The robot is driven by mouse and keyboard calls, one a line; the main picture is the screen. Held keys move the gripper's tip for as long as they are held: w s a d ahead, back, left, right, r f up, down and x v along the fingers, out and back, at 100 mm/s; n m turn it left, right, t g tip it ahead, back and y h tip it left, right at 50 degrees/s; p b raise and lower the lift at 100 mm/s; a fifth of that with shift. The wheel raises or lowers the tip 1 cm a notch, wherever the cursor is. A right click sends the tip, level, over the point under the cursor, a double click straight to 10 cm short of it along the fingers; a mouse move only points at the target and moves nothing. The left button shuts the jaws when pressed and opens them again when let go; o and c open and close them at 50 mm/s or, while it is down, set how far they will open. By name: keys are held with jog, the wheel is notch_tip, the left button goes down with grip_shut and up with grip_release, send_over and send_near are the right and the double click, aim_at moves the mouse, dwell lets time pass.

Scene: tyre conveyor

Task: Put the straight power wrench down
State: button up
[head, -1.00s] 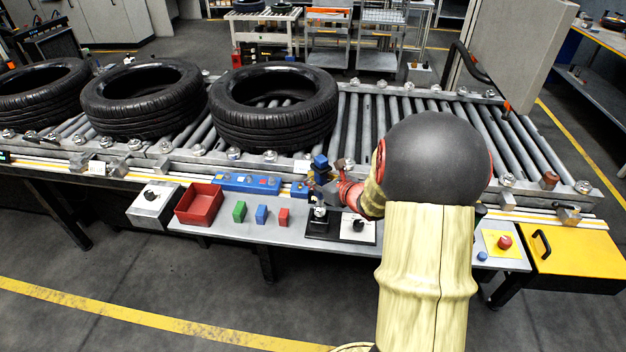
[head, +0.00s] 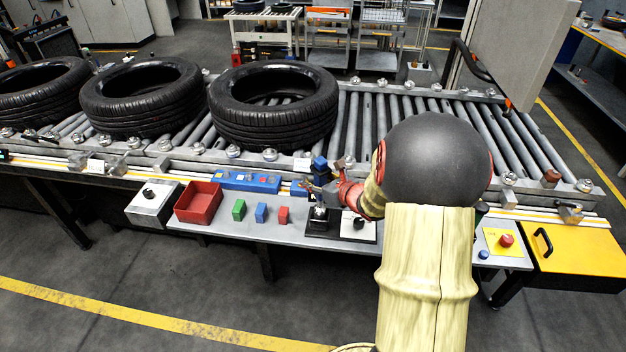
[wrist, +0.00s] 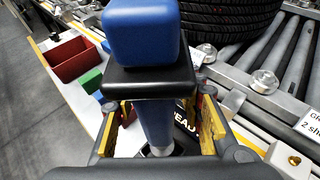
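The straight power wrench (head: 320,163) stands upright at the front edge of the conveyor, over a black stand plate (head: 319,234). In the wrist view the wrench (wrist: 142,33) shows a blue block top, a black collar and a grey-blue shaft running down. My gripper (head: 322,190) is around the shaft, below the collar. In the wrist view the yellow pads of my gripper (wrist: 162,130) stand apart on both sides of the shaft, with gaps showing. The wrench's lower end is mostly hidden, so I cannot tell exactly how it sits in the stand.
A red bin (head: 198,203), a green block (head: 239,210), a blue block (head: 261,213) and a red block (head: 284,215) are left of the stand. Tyres (head: 274,106) lie on the rollers behind. A red button (head: 506,240) is at the right.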

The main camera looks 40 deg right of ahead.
jog(key=shift+r, duration=0.1)
jog(key=p, duration=0.4)
send_near(325, 181)
jog(key=x, duration=0.5)
jog(key=shift+s+r, duration=0.1)
jog(key=shift+s, duration=0.2)
